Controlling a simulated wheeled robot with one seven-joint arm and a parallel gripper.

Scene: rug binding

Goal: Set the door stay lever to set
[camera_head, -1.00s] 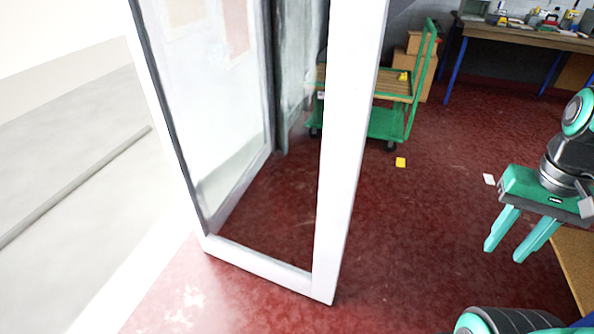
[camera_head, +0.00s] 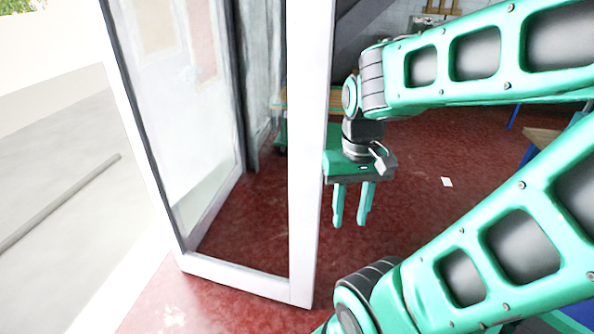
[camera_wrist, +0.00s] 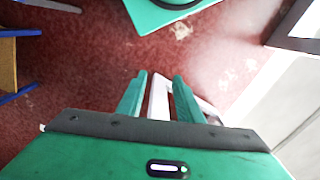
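The door stay lever cannot be made out in either view. A glazed door with a white frame (camera_head: 303,200) stands open at left centre in the head view. My gripper (camera_head: 350,221) hangs fingers-down just right of the frame's near upright in that view. Its two teal fingers are apart with nothing seen held. In the wrist view my gripper (camera_wrist: 159,80) also shows open. A white strip (camera_wrist: 158,100), probably part of the door frame, shows between and beyond the fingers. I cannot tell whether the gripper touches the door.
Red floor (camera_head: 420,220) lies open right of the door, with a small white piece (camera_head: 447,182) on it. My arm covers much of the right side. A green trolley (camera_head: 281,130) is mostly hidden behind the door. Pale ground (camera_head: 60,160) lies outside at left.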

